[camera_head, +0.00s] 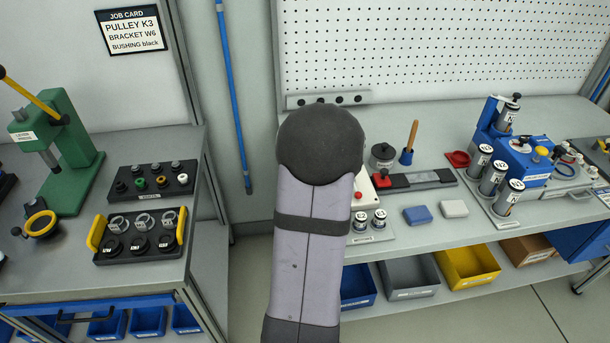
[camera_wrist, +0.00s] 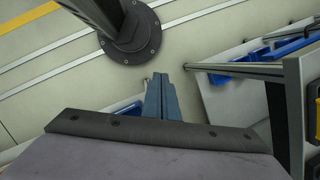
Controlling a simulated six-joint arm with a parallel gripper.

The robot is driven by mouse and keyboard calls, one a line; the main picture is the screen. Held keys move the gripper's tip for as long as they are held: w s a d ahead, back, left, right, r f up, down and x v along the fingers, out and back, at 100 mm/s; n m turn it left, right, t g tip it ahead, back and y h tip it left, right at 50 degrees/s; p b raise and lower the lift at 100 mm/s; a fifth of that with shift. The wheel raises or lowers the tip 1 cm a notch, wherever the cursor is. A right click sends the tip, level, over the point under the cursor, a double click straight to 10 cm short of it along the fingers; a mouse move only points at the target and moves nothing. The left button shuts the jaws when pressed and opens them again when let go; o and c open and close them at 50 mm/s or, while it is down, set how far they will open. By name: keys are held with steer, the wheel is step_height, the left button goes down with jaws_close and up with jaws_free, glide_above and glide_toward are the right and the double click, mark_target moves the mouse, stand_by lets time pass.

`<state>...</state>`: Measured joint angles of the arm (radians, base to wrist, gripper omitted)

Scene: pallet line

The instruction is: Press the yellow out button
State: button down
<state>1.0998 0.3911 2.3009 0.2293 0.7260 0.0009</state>
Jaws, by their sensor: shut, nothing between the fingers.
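A yellow round knob or button (camera_head: 541,151) sits on top of the blue machine (camera_head: 520,172) at the right of the right-hand bench in the head view. No lettering on it is readable, so I cannot tell whether it is marked out. My gripper (camera_wrist: 161,78) shows in the wrist view with its two fingers together and nothing between them. It points down over the floor, beside bench edges. In the head view my arm hides the gripper. The yellow knob is not visible in the wrist view.
The right-hand bench (camera_head: 440,238) holds silver cylinders (camera_head: 490,180), a red button (camera_head: 384,172) and blue and white blocks. Bins stand below it. The left bench (camera_head: 150,277) holds a green press (camera_head: 70,150) and black trays. Floor shows between the benches.

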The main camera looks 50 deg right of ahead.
steer(key=w+d+r+m+t+h+p, duration=0.2)
steer(key=w+d+r+m+t+p, duration=0.2)
steer(key=d, duration=0.7)
steer(key=w+d+r+m+t+h+p, duration=0.1)
steer(key=w+d+r+m+t+p, duration=0.3)
steer(key=w+d+r+m, duration=0.5)
step_height(320, 180, up, 4)
steer(key=shift+w+d+r+t+h, duration=0.15)
steer(key=shift+w+d+t+h, duration=0.3)
steer(key=shift+w+d, duration=0.5)
steer(key=shift+s+d, duration=0.15)
steer(key=shift+s, duration=0.05)
step_height(320, 180, down, 8)
steer(key=b, duration=0.5)
steer(key=shift+r, duration=0.25)
steer(key=shift+f+b, duration=0.75)
steer(key=shift+f, duration=0.2)
